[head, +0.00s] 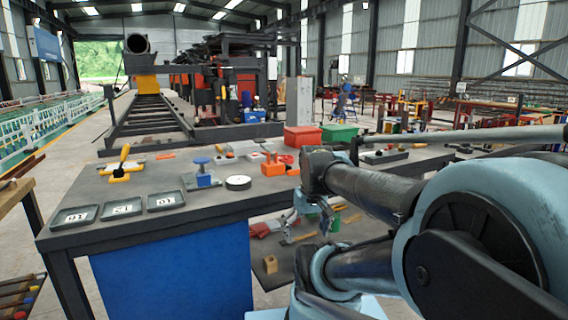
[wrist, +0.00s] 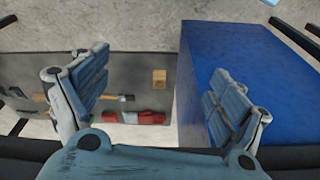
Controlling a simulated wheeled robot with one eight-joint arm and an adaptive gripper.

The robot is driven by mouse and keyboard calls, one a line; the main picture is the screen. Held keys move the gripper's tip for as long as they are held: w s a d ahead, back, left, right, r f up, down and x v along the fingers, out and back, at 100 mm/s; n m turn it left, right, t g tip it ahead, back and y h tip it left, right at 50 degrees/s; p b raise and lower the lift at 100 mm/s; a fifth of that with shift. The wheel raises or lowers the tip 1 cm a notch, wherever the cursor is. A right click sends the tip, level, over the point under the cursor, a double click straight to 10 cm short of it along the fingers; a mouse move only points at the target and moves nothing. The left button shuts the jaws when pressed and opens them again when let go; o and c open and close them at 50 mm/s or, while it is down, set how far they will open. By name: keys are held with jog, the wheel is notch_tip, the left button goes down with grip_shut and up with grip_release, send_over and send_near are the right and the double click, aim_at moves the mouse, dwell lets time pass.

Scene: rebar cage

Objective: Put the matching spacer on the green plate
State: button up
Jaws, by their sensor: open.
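My gripper (head: 312,207) hangs beside the workbench's right end in the head view, partly hidden by my arm. In the wrist view my gripper (wrist: 158,95) is open, its two fingers wide apart with nothing between them. A small tan block (head: 270,264) with a dark mark lies on the low dark surface below; it also shows in the wrist view (wrist: 159,77). On the bench are a blue-topped piece (head: 203,175), an orange piece (head: 272,166) and a yellow-handled tool (head: 122,168). I cannot make out a green plate or tell which piece is the matching spacer.
Three shallow dark trays with white number labels (head: 121,208) line the bench's front edge. A white disc (head: 238,182) lies behind them. Red (head: 302,137) and green (head: 340,133) bins stand at the back. A blue panel (wrist: 232,65) rises right of the low surface, where red gloves (wrist: 133,117) lie.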

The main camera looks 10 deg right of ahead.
jog(key=w+r+n, duration=0.1)
jog(key=w+r, duration=0.4)
jog(key=w+r+n+y, duration=0.1)
jog(key=w+r, duration=0.4)
jog(key=w, duration=0.1)
jog(key=w+r+n+y, duration=0.1)
jog(key=w+r+n, duration=0.1)
jog(key=w+r, duration=0.3)
jog(key=shift+w+d+r, duration=0.15)
jog(key=shift+d+r, duration=0.1)
jog(key=shift+d, duration=0.05)
jog(key=w+d+r+n+y, duration=0.1)
jog(key=w+d+r+n, duration=0.1)
jog(key=w+r, duration=0.55)
jog(key=n+t+y, duration=0.1)
jog(key=n, duration=0.2)
send_near(284, 157)
jog(key=x, duration=0.3)
jog(key=shift+w+d, duration=0.2)
jog(key=shift+w, duration=0.05)
jog(key=shift+s+x, duration=0.15)
jog(key=shift+x, duration=1.25)
jog(key=shift+s+x, duration=0.15)
jog(key=shift+x, duration=1.3)
jog(key=shift+a, duration=0.15)
jog(key=c, duration=1.1)
notch_tip(284, 157, up, 10)
